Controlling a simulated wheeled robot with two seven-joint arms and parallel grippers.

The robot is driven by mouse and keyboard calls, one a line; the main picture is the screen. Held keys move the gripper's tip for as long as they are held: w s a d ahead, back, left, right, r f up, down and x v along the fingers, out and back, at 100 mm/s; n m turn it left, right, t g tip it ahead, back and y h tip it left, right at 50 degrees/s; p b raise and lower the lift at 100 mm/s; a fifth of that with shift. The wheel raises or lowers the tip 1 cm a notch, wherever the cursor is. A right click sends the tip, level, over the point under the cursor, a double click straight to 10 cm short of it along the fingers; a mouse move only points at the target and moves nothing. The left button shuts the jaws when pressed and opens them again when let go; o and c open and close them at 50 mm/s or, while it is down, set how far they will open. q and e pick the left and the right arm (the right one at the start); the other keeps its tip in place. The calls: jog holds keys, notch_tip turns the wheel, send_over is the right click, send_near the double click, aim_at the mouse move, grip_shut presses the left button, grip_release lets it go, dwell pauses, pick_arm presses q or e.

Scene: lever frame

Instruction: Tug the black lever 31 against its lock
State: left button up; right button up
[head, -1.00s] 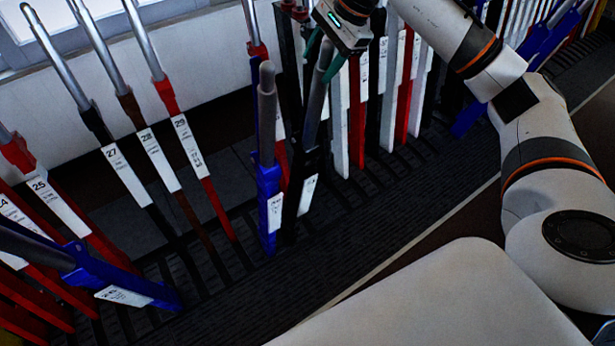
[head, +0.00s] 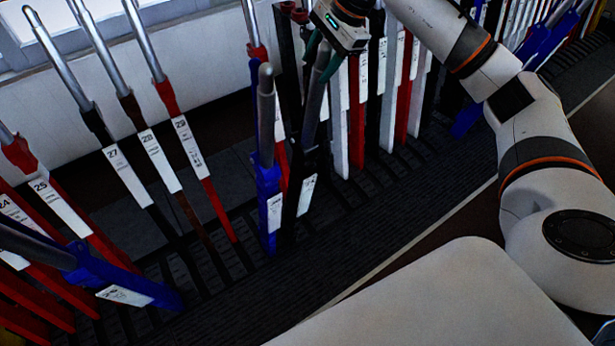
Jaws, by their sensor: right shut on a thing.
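The black lever (head: 305,168) stands in the lever frame with a grey handle and a white label low on its front. Its number is too small to read. It leans slightly towards the near side, just right of a blue lever. My right gripper (head: 322,62) is at the top of this lever and shut on its grey handle, with green fingers around it. The handle's upper end is partly hidden by the gripper. My left gripper is not in view.
A blue lever (head: 267,190) stands close on the left. Levers 27 (head: 126,172), 28 and 29 lean back further left. White, red and black levers stand close behind on the right. Another blue lever (head: 110,275) leans far forward at lower left. The grooved floor plate (head: 330,230) is clear in front.

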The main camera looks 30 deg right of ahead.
jog(key=shift+w+d+r+t, duration=0.15)
jog(key=shift+w+r+t, duration=0.25)
jog(key=shift+r, duration=0.25)
jog(key=shift+s+f, duration=0.15)
jog(key=o, duration=1.1)
jog(key=shift+o, duration=1.3)
jog(key=shift+w, duration=0.35)
jog(key=shift+s+f, duration=0.1)
jog(key=shift+f, duration=0.05)
jog(key=shift+s+f, duration=0.1)
jog(key=shift+f, duration=0.1)
jog(key=r+p, duration=0.1)
jog(key=r, duration=0.2)
jog(key=s+r+p, duration=0.1)
jog(key=r+p, duration=0.1)
jog(key=r, duration=0.1)
jog(key=s+r+p, duration=0.1)
jog(key=r+p, duration=0.1)
jog(key=r, duration=0.1)
jog(key=shift+f, duration=0.1)
